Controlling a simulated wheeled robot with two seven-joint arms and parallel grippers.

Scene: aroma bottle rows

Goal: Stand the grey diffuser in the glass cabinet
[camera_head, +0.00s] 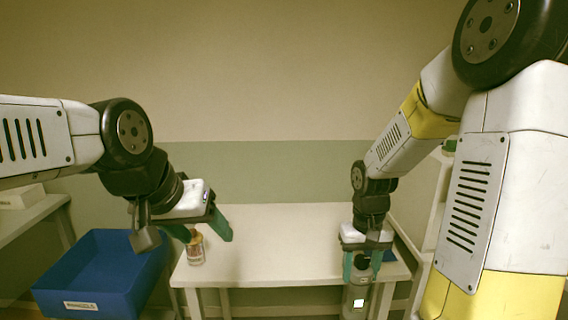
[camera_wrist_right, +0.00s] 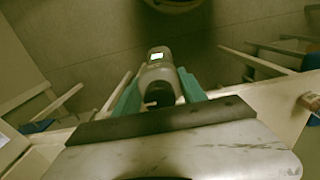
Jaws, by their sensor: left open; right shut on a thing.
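The grey diffuser (camera_head: 355,300) is a rounded grey body with a small lit display, hanging upright below my right gripper (camera_head: 361,268). The gripper is shut on its upper part, and it hangs at the table's front right edge. In the right wrist view, the diffuser (camera_wrist_right: 158,72) sits between the green fingers (camera_wrist_right: 158,92), with floor beyond it. My left gripper (camera_head: 203,230) is open and empty, above and beside a small bottle on the table. I cannot pick out a glass cabinet for certain in either view.
The white table (camera_head: 275,250) is mostly bare, with the small amber bottle (camera_head: 195,250) at its left. A blue bin (camera_head: 100,280) stands left of the table. A white shelf unit (camera_head: 434,200) stands at the right, partly behind my right arm.

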